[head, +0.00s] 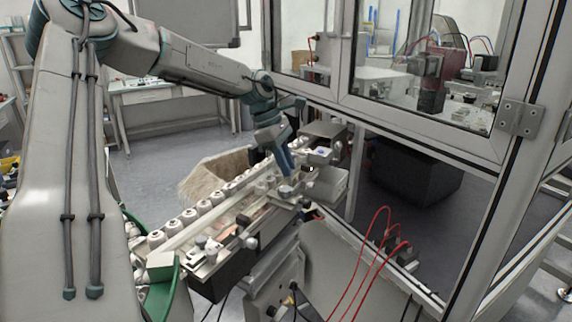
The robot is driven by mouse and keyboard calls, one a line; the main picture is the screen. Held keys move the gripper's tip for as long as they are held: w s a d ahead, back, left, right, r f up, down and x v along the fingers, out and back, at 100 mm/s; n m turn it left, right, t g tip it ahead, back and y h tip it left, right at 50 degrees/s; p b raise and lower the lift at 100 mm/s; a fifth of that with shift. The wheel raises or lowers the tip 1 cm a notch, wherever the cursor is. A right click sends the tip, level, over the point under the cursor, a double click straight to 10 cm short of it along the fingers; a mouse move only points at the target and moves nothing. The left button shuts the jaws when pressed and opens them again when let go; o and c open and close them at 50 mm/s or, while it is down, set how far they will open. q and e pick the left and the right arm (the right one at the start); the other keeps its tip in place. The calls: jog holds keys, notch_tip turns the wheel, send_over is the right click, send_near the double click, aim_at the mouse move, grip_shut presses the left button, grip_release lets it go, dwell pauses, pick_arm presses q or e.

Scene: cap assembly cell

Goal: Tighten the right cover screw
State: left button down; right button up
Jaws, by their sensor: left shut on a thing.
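My left arm comes in from the left and reaches down to the far end of the conveyor unit. My left gripper (288,180) points down there, shut on a small part at the metal fixture (290,190). The gripper's fingers hide most of that part, and it is too small to tell which screw it is. I cannot make out the right cover screw or the cover clearly. My right gripper is not in view.
A row of white caps (188,215) lies along the conveyor (200,240), below my arm. A green round feeder (175,290) stands at its near end. A metal-framed glass enclosure (420,120) stands close on the right. Red cables (375,255) loop in front. Open floor lies at left.

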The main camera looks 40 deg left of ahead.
pick_arm(q)
jog(key=shift+m, duration=0.3)
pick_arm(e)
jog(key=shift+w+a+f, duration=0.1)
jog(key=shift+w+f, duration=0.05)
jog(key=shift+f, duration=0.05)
pick_arm(q)
jog(key=c, duration=1.3)
grip_release()
jog(key=b+v, duration=0.2)
jog(key=v, duration=0.8)
jog(key=shift+a+r, duration=0.2)
jog(key=shift+r, duration=0.15)
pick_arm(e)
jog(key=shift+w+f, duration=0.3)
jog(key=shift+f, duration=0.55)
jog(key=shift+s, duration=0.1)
